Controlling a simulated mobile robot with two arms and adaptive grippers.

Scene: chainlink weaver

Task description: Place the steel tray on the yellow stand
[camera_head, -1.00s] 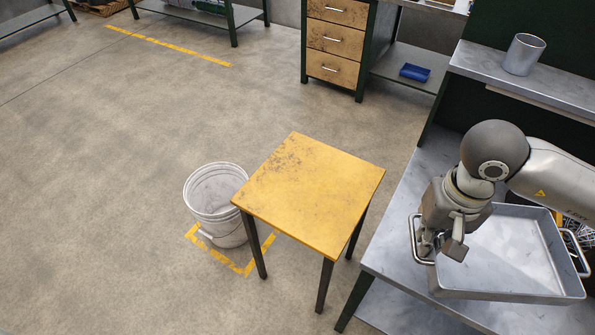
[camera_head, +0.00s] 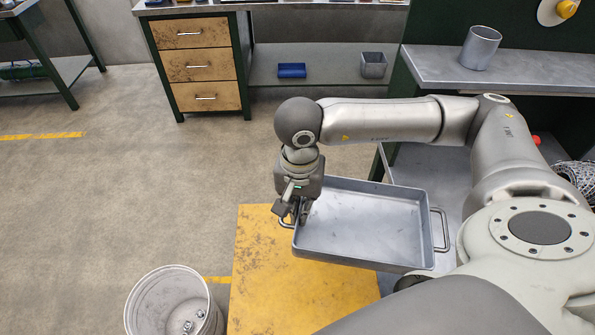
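The steel tray (camera_head: 365,228) is a grey, shallow rectangular pan with a wire handle at each short end. It hangs partly over the yellow stand (camera_head: 262,270), covering the stand's right and far part. I cannot tell whether the tray's underside touches the stand. My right gripper (camera_head: 293,212) is at the tray's left handle, with its fingers closed around it. The tray's right handle (camera_head: 443,230) is free. My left gripper is not in view.
A white bucket (camera_head: 174,303) stands on the floor left of the stand. A grey workbench (camera_head: 430,160) is behind and right of the tray, with a metal cup (camera_head: 480,48) on its upper shelf. A drawer cabinet (camera_head: 198,65) stands at the back. The floor at left is clear.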

